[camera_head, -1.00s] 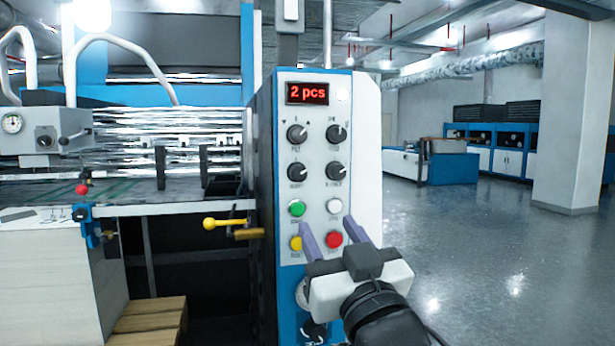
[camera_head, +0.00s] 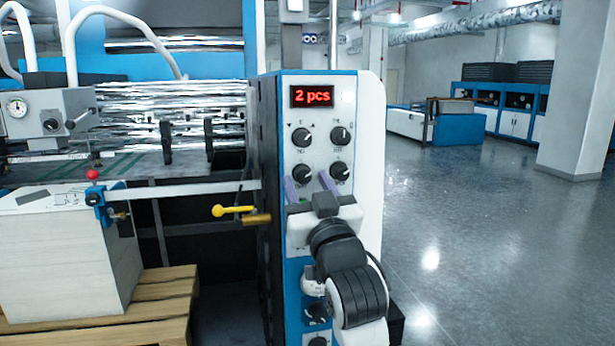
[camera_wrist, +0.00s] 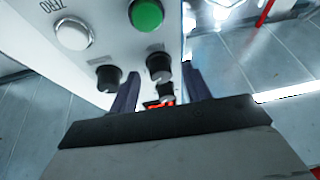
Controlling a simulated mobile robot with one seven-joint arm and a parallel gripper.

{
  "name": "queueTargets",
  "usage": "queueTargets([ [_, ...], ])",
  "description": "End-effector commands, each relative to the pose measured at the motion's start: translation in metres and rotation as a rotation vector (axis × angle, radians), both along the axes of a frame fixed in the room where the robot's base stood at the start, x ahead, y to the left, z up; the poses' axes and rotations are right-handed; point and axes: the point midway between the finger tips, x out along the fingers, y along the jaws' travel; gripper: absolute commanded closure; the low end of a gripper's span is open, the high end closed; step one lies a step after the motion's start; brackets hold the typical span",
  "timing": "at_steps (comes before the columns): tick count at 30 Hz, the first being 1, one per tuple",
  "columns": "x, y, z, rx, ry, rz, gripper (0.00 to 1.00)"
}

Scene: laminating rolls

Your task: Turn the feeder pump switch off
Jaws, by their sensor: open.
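The control panel (camera_head: 349,100) carries black rotary knobs with pale pointers. Their labels are too small to read, so I cannot tell which is the feeder pump switch. My gripper (camera_head: 308,177) is open and empty in front of the panel. In the head view its fingers stand either side of the lower left knob (camera_head: 303,172). In the wrist view that knob (camera_wrist: 159,66) lies between the fingers (camera_wrist: 162,80), apparently ahead of them; contact is not visible. The lower right knob (camera_head: 340,170) is just right of the fingers. My wrist hides most of the buttons below.
A red display (camera_head: 312,96) reads "2 pcs". The wrist view shows a green button (camera_wrist: 146,14) and a white button (camera_wrist: 72,34). A yellow-knobbed lever (camera_head: 232,210) juts out left of the panel. Stacked sheets (camera_head: 65,250) stand left. The floor right is open.

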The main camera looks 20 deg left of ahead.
Motion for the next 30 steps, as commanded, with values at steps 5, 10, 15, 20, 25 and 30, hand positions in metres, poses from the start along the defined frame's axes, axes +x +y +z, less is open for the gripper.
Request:
queueTargets([
  [5, 0.0031, 0.0029, 0.0015, 0.000, 0.000, 0.000, 0.52],
  [10, 0.0030, 0.0026, 0.0014, 0.000, 0.000, 0.000, 0.52],
  [15, 0.0029, 0.0025, 0.0015, 0.000, 0.000, 0.000, 0.74],
  [20, 0.0029, 0.0024, 0.0016, 0.000, 0.000, 0.000, 0.95],
  [25, 0.0029, 0.0022, 0.0013, -0.005, -0.004, 0.000, 0.96],
  [30, 0.0033, 0.0016, 0.0009, -0.041, -0.029, 0.000, 0.96],
])
